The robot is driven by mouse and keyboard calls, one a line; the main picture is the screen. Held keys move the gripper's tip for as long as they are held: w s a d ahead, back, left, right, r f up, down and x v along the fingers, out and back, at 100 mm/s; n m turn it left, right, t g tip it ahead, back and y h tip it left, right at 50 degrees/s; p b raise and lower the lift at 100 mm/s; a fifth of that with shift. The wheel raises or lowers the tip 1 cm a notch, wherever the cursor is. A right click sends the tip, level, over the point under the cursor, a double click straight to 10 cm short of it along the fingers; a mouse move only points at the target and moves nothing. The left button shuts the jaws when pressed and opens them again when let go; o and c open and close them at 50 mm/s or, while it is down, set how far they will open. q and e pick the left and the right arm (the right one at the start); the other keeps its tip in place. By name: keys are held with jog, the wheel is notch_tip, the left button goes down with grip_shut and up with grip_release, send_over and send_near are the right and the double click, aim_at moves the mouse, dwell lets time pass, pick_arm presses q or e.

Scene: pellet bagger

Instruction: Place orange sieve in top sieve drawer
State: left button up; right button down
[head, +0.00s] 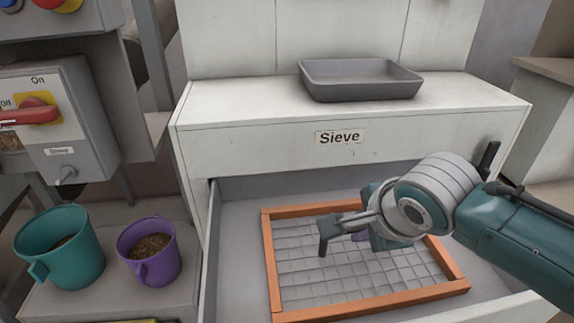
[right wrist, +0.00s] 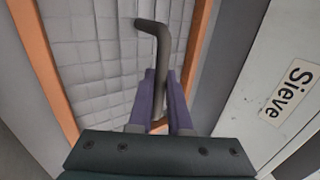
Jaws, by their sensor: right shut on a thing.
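The orange sieve (head: 268,262), an orange frame around a grey wire mesh, lies inside the open drawer (head: 232,272) below a panel labelled "Sieve". The sieve looks flat; whether it rests on the drawer floor is hard to tell. My right gripper (head: 360,236) is over the mesh. In the right wrist view its purple fingers (right wrist: 162,98) are shut on a dark bent bar (right wrist: 164,48). In the head view this bar (head: 323,232) bends down toward the mesh, like a sieve handle. Where it joins the sieve is not clear. The left gripper is out of view.
A grey tray (head: 360,80) stands on the white cabinet top (head: 240,100). A teal mug (head: 62,250) and a purple mug (head: 150,252) with pellets stand left of the drawer. A control box with a red switch (head: 35,112) is at the far left.

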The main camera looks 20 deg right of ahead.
jog(key=c, duration=1.3)
grip_release()
jog(key=shift+f, duration=0.15)
jog(key=o, duration=0.5)
jog(key=shift+c, duration=0.2)
jog(key=shift+r, duration=0.25)
jog(key=p+v, duration=0.5)
jog(key=v, duration=0.6)
jog(key=s+a+r+n+g+y, duration=0.1)
jog(key=s+a+n, duration=0.1)
jog(key=s+n, duration=0.5)
jog(key=s+a+r+n+g, duration=0.2)
jog(key=s+n, duration=0.6)
jog(key=n, duration=0.7)
jog(key=shift+s+a+r+n+y, duration=0.2)
jog(key=shift+s+a+n+y, duration=0.1)
jog(key=shift+a+y, duration=0.15)
